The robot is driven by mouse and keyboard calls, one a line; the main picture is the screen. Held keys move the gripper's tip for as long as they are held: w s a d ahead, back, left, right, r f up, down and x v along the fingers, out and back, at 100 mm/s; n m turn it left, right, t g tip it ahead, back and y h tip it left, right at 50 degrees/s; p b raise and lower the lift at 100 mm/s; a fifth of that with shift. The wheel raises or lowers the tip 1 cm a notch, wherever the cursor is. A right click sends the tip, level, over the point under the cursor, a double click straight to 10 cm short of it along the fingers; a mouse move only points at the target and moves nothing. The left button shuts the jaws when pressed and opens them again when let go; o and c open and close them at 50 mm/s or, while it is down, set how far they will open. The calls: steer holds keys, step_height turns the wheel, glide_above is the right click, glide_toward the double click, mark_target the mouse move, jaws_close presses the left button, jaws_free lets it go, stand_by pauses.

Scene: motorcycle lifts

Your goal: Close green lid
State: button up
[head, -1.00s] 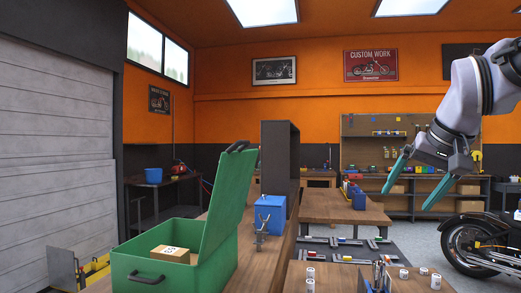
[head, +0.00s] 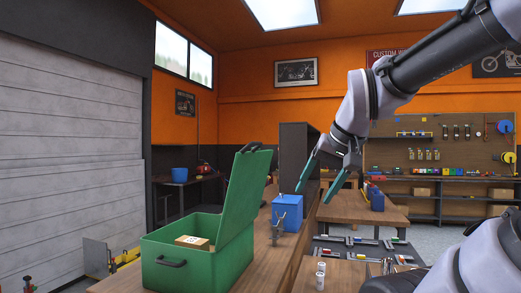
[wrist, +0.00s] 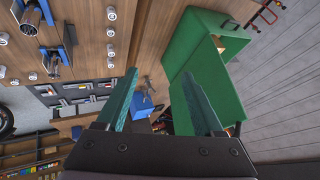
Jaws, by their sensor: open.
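The green lid (head: 241,196) stands raised, tilted up from the right side of the green box (head: 193,269), with a dark handle (head: 250,147) on its top edge. A cardboard box (head: 192,242) sits inside the green box. My gripper (head: 315,197) is open and empty, in the air to the right of the lid in the head view, apart from it. In the wrist view, the green lid (wrist: 203,90) lies ahead and right of the open fingers (wrist: 162,98), partly behind the right finger.
A blue box (head: 287,212) and a clamp (head: 277,230) stand on the wooden bench behind the green box. A dark upright cabinet (head: 296,163) stands farther back. White cylinders (head: 320,275) stand on the bench at the front right.

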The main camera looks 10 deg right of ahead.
steer(key=w+r+m, duration=0.2)
steer(key=r+m, duration=0.1)
steer(key=shift+w+d+m+g+y, duration=0.15)
steer(key=shift+w+m+g+y, duration=0.05)
steer(key=shift+m+g+y, duration=0.1)
jaws_close()
steer(key=w+d+r+m+g+y, duration=0.1)
steer(key=w+d+r+m+y, duration=0.15)
steer(key=w+r+m, duration=0.45)
steer(key=w+d+r+m+y, duration=0.2)
steer(key=w+r+m+y, duration=0.1)
steer(key=w+r+m, duration=0.45)
steer(key=w+a+f+m, duration=0.1)
steer(key=w+a+f, duration=0.1)
steer(key=a, duration=0.3)
steer(key=w+a+f, duration=0.1)
steer(key=a+f, duration=0.3)
steer(key=a, duration=0.1)
steer(key=shift+w+a+m, duration=0.15)
steer(key=shift+w+m, duration=0.2)
